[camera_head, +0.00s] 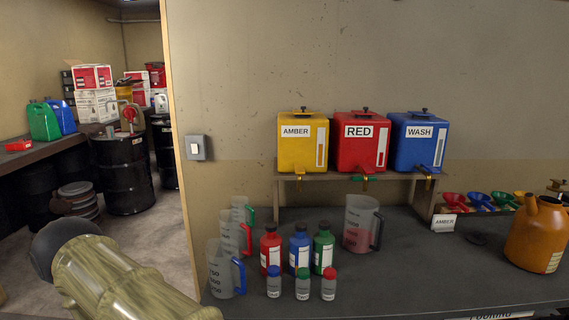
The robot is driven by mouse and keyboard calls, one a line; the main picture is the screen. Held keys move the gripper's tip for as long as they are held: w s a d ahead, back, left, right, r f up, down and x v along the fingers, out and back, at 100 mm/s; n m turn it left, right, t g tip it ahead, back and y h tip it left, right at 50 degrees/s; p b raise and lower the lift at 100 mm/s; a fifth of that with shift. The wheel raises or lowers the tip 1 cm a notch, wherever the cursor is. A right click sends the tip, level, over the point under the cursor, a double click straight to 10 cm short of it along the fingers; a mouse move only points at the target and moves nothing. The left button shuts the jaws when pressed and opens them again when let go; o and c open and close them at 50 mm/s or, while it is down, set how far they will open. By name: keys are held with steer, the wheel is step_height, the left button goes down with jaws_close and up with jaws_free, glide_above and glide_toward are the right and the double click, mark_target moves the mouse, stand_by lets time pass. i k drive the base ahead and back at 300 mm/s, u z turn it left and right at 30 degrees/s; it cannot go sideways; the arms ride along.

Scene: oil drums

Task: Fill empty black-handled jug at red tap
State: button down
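A clear, frosted jug with a dark handle (356,212) stands upright on the dark bench, below the red tank (360,147) labelled RED. The tank's tap (365,180) is above the jug's rim; I see no clear stream between them. My gripper is not in view; only part of my arm shows at lower left, well apart from the jug.
Yellow AMBER (302,145) and blue WASH (418,145) tanks flank the red one on a shelf. Green-, red- and blue-handled jugs (220,268) stand left. Several bottles (298,249) stand in front. An orange can (537,235) and coloured funnels (480,201) are at right.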

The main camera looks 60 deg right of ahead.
mark_target(365, 167)
steer(key=u, duration=0.35)
steer(key=k, duration=1.35)
steer(key=z, duration=1.85)
